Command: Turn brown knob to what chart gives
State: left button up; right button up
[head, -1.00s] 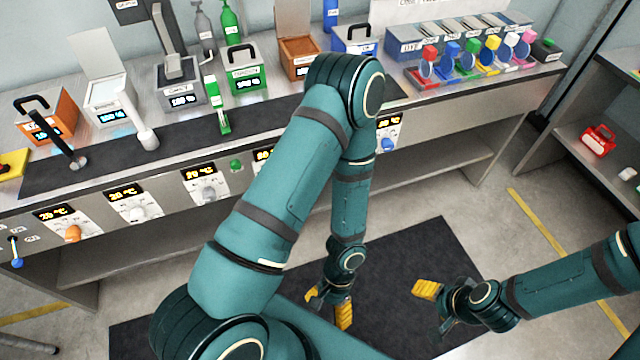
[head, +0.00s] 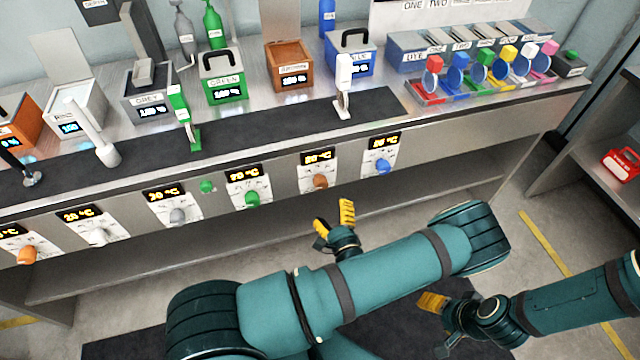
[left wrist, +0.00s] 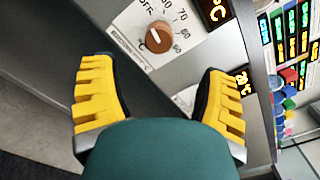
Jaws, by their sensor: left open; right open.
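The brown knob (head: 320,181) sits on a white dial panel on the bench front, under a lit temperature display (head: 318,157) that I cannot read surely. In the left wrist view the brown knob (left wrist: 159,40) shows a short white mark, with OFF and several numbers around it. My left gripper (head: 334,219) is open and empty, below and in front of the knob, not touching it. Its yellow fingers (left wrist: 160,95) stand wide apart in the left wrist view. My right gripper (head: 438,325) is open and empty, low at the right. A white printed sheet (head: 385,14) on the wall is cut off at the top.
The green knob (head: 252,198) and blue knob (head: 383,166) flank the brown one; grey, white and orange knobs are further left. A small green button (head: 207,186) is between dials. Labelled tanks, including a brown one (head: 290,72), stand on the bench.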

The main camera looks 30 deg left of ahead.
aim_at(322, 187)
pick_arm(q)
jog(key=b+x, duration=0.1)
jog(key=x, duration=0.9)
jog(key=shift+w+a+b, duration=0.15)
jog(key=shift+a+b, duration=0.15)
